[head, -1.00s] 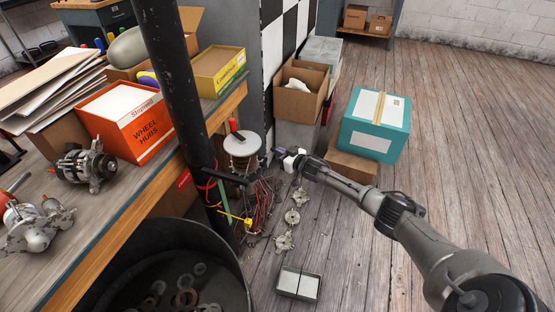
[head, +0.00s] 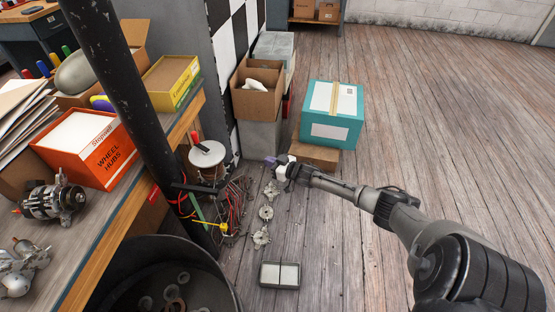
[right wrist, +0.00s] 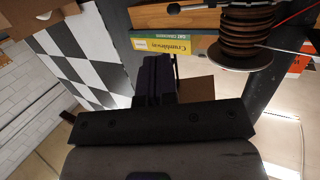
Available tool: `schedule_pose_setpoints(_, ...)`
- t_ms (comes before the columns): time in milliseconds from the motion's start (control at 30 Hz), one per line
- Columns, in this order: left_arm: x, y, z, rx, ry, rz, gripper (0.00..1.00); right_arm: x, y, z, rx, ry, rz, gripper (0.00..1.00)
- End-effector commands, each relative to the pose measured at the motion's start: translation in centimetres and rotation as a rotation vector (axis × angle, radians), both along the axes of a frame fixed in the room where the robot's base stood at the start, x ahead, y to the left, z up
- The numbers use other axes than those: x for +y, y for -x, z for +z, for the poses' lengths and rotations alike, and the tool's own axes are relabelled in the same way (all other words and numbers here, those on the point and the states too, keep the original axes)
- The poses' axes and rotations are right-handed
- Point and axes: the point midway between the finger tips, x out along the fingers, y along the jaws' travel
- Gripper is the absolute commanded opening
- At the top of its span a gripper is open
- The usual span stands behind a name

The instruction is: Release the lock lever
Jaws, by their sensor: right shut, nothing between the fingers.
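My right gripper (head: 273,161) is shut and empty, held above the floor to the right of the wire spool; its dark purple fingers (right wrist: 155,78) show in the right wrist view. The spool has a white round top (head: 207,154) and stands beside the black post (head: 126,95). A small red-handled piece (head: 195,137) with a dark stem sits on that top; I cannot tell whether it is the lock lever. The gripper is apart from it. In the right wrist view the spool (right wrist: 247,32) is at the upper right. My left gripper is not in view.
A workbench (head: 115,215) with an orange box (head: 85,148) and an alternator (head: 52,199) is at left. A black drum (head: 225,285) stands in front. Loose wires (head: 232,205) and metal parts (head: 266,212) lie on the floor. A teal box (head: 331,131) stands behind the gripper. The right floor is clear.

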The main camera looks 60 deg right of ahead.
Motion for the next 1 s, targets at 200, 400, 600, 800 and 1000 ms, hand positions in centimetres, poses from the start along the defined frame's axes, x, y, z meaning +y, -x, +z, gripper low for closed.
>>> schedule_pose_setpoints(200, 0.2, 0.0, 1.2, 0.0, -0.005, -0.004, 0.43, -0.3, 2.2, 0.5, 0.0, 0.002, 0.001, 0.0)
schedule_pose_setpoints(400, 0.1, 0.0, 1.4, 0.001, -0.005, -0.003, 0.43, -0.4, 2.9, 0.5, 0.0, 0.001, 0.0, 0.0)
schedule_pose_setpoints(600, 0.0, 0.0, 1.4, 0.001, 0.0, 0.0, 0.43, -0.4, 3.0, 0.5, 0.0, 0.001, 0.0, 0.0)
schedule_pose_setpoints(800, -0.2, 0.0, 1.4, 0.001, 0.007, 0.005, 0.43, -0.4, 3.0, 0.5, 0.0, 0.001, 0.0, 0.0)
schedule_pose_setpoints(1000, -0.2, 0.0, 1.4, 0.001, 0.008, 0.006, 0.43, -0.4, 3.0, 0.5, -0.001, 0.001, 0.0, 0.0)
